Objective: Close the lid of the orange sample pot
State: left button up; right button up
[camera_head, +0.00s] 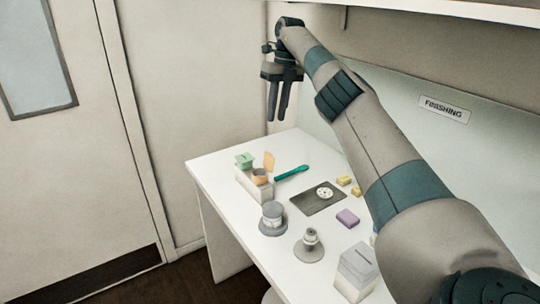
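The orange sample pot (260,177) stands at the far left part of the white table, in or against a small white holder (247,187). Its orange lid (269,161) stands up, open, behind the pot's mouth. A green pot (244,160) is just left of it, at the back of the holder. My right gripper (278,117) is well above the table's far end, fingers pointing down with a gap between them. It is open, empty and apart from the pot. My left gripper is out of view.
A teal tool (292,173) lies right of the lid. A dark mat (304,203) with a white disc (325,192), grey round stands (272,222) (309,250), a purple block (347,217), yellow blocks (344,181) and a white box (356,267) occupy the table. A shelf (450,10) overhangs.

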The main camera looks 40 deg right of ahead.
aim_at(269, 161)
jog(key=f+p, duration=0.1)
jog(key=f, duration=0.4)
jog(key=a+f+p, duration=0.1)
jog(key=f, duration=0.3)
jog(key=a+f+p, duration=0.1)
jog(key=f, duration=0.4)
jog(key=shift+w+a+f, duration=0.15)
jog(key=shift+a+f, duration=0.1)
jog(key=shift+f, duration=0.1)
grip_shut()
